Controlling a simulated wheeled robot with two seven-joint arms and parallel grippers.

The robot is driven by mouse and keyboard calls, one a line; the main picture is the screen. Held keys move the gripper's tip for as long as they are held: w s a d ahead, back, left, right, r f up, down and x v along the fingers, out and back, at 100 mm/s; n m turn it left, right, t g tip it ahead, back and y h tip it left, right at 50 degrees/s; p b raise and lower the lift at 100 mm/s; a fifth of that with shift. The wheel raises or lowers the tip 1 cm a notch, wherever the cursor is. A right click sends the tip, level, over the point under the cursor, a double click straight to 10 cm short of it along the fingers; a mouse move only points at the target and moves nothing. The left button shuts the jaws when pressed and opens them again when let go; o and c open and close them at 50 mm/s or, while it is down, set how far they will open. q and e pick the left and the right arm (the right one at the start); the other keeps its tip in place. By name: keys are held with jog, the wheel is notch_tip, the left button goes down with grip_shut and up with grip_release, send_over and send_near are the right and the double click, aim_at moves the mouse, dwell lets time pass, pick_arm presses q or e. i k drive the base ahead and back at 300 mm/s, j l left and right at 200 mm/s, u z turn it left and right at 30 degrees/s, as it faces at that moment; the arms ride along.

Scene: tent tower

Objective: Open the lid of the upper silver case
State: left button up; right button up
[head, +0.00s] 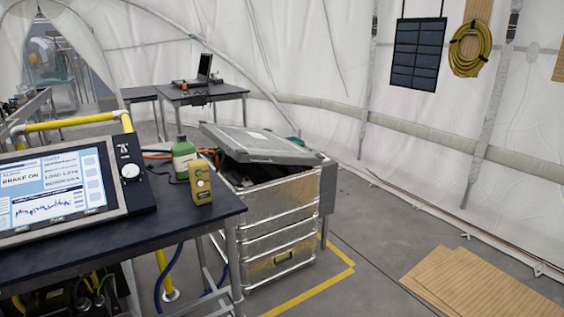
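The upper silver case (283,200) stands on another silver case (283,262) beside the dark table. Its grey lid (258,143) sits tilted, partly raised, with a dark gap under the near edge. Dark contents (237,175) show in the gap, but I cannot make out what they are. A small label lies on top of the lid. Neither of my grippers is in view.
A dark table (120,232) at the left holds a screen panel (58,193), a green bottle (182,157) and a yellow-tan device (200,183). Wooden boards (475,283) lie on the floor at right.

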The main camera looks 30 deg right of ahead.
aim_at(244, 145)
jog(key=i+l, duration=0.15)
jog(key=l, duration=0.2)
jog(key=i+l+u, duration=0.1)
jog(key=l, duration=0.3)
jog(key=i+l, duration=0.25)
jog(key=l, duration=0.15)
jog(key=j+u, duration=0.05)
